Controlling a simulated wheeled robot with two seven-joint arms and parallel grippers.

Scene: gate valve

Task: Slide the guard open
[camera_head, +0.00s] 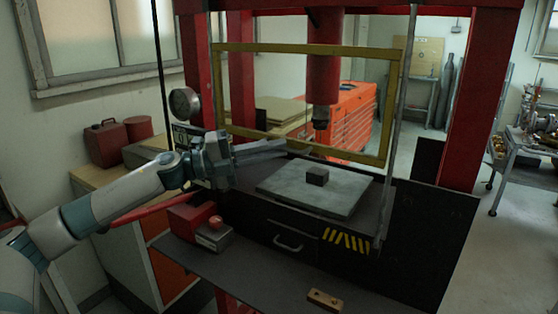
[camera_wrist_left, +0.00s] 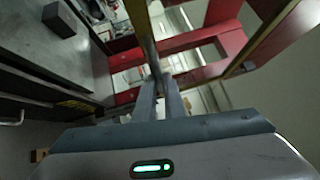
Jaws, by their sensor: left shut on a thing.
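The guard (camera_head: 391,105) is a rectangular yellow-framed panel, see-through, across the front of the red press. Its bottom rail hangs above the grey press plate (camera_head: 340,205). My left gripper (camera_head: 284,146) reaches in from the left, its fingers at that bottom rail. In the left wrist view a yellowish bar of the guard (camera_wrist_left: 142,32) runs down to between the two fingertips (camera_wrist_left: 160,85), which are shut on it. The exact contact is partly hidden by the fingers. My right gripper is not in view.
The press ram (camera_head: 322,75) hangs behind the guard, above a dark block (camera_head: 317,176) on the plate. A thin vertical guide (camera_head: 398,110) stands at the right. A red box with a button (camera_head: 213,233) and a wooden piece (camera_head: 324,299) lie on the front ledge.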

